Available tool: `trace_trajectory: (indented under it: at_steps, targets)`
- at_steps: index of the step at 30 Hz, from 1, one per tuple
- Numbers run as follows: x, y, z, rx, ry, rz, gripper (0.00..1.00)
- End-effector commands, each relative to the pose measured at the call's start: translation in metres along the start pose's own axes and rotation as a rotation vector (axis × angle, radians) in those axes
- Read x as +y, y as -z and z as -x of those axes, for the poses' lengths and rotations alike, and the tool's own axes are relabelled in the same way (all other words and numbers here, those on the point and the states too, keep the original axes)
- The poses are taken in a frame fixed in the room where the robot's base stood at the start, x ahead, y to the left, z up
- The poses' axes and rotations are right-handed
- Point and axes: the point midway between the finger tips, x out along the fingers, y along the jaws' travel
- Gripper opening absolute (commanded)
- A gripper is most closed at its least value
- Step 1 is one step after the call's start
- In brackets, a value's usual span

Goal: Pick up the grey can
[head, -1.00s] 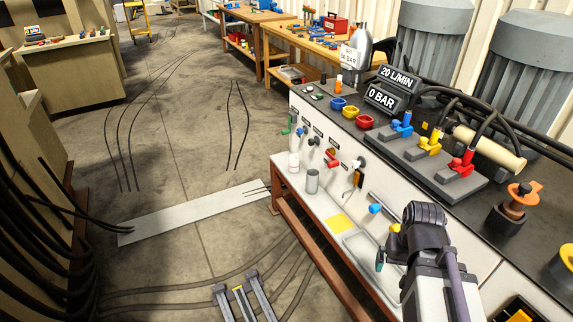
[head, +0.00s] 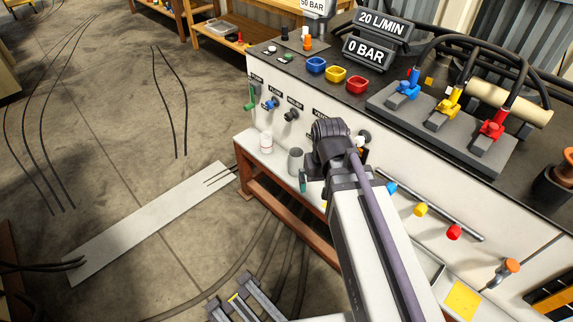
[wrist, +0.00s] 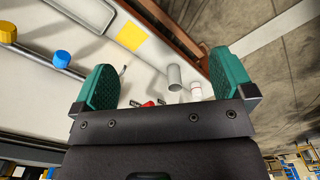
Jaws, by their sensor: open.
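The grey can (head: 296,160) stands upright on the low shelf in front of the white panel, close to my gripper (head: 303,181). In the head view only one teal finger shows clearly; the arm hides the rest. In the wrist view the grey can (wrist: 175,77) appears between the two teal fingers, some way beyond them and not touched. The jaws are wide apart and empty.
A white bottle (head: 266,143) stands just left of the can. Knobs such as the blue one (head: 270,103) stick out of the panel above. A red lever (wrist: 150,104) and a yellow square (wrist: 131,37) show in the wrist view.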

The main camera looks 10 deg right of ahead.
Motion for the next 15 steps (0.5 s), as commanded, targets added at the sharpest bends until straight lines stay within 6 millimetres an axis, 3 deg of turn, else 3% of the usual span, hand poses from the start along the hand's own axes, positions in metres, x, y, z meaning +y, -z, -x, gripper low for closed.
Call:
trace_trajectory:
  at_steps: [1, 5, 10, 13, 15]
  targets:
    - [0.000, 0.011, -0.024, 0.004, 0.000, 0.000, 1.00]
    - [0.000, 0.040, -0.057, 0.019, 0.001, 0.001, 1.00]
    - [0.000, 0.100, -0.114, 0.061, 0.003, 0.004, 1.00]
    - [0.000, 0.160, -0.161, 0.109, 0.006, 0.007, 1.00]
    - [0.000, 0.219, -0.197, 0.164, 0.008, 0.012, 1.00]
